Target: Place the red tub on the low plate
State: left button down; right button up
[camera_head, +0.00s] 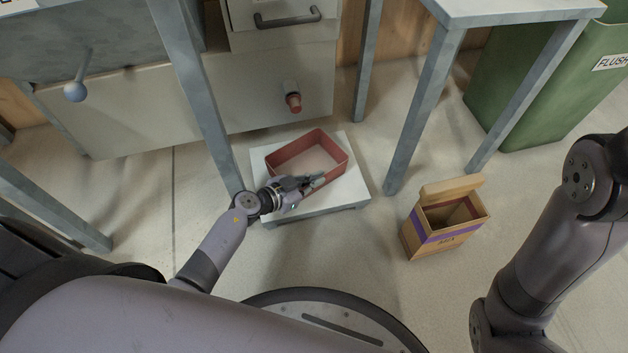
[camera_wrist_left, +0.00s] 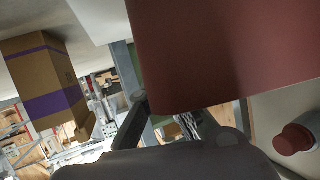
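The red tub (camera_head: 333,150) is an open rectangular box with a pale inside. It appears to sit upright on the white low plate (camera_head: 352,188), within its edges; whether its whole base touches is hard to see. My left gripper (camera_head: 309,184) is at the tub's front side, by the rim. In the left wrist view the tub's red wall (camera_wrist_left: 230,55) fills the upper right, with the left gripper's fingers (camera_wrist_left: 172,122) apart near its rim. No wall shows clamped between them. My right gripper is out of view.
A wooden box with a purple band (camera_head: 447,218) stands on the floor to the right. Table legs (camera_head: 425,110) flank the plate. A cabinet with a red knob (camera_head: 293,102) is behind it, and a green bin (camera_head: 540,90) is at the far right.

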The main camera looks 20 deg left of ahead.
pick_arm(q)
jog(key=c, duration=2.3)
grip_release()
jog(key=shift+f, duration=0.15)
jog(key=o, duration=0.5)
